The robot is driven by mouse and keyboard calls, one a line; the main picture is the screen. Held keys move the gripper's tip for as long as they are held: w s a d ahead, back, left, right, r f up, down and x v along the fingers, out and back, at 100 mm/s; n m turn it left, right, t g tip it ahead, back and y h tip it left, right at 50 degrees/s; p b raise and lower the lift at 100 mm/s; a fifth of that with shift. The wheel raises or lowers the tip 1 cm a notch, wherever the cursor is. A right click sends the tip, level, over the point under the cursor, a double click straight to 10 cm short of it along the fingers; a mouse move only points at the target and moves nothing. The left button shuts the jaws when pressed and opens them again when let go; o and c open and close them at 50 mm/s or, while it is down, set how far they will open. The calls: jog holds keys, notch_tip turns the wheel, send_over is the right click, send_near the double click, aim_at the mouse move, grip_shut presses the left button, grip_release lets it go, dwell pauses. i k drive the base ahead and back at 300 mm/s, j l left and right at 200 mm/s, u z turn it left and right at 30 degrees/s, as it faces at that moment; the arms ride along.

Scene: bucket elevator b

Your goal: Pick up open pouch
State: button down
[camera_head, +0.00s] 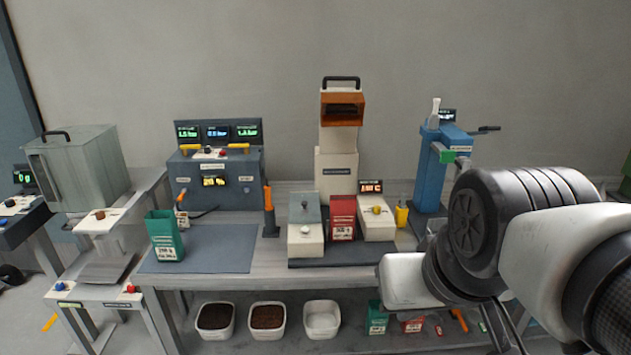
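A green pouch (166,240) with a white label stands upright on the dark mat at the left of the bench. Its top looks open. A red pouch (342,220) with a white label stands between the small machines at the middle of the bench; I cannot tell whether its top is open. My arm fills the lower right of the head view, well to the right of both pouches. My gripper cannot be made out; its end of the arm is hidden or out of the picture.
The dark blue-grey mat (221,250) has free room right of the green pouch. A gauge console (217,185) stands behind it, with an orange-handled tool (270,210) beside it. A blue press (432,178) stands right. White bins (321,322) and more pouches sit below the bench.

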aim_at(343, 209)
jog(key=i, duration=1.45)
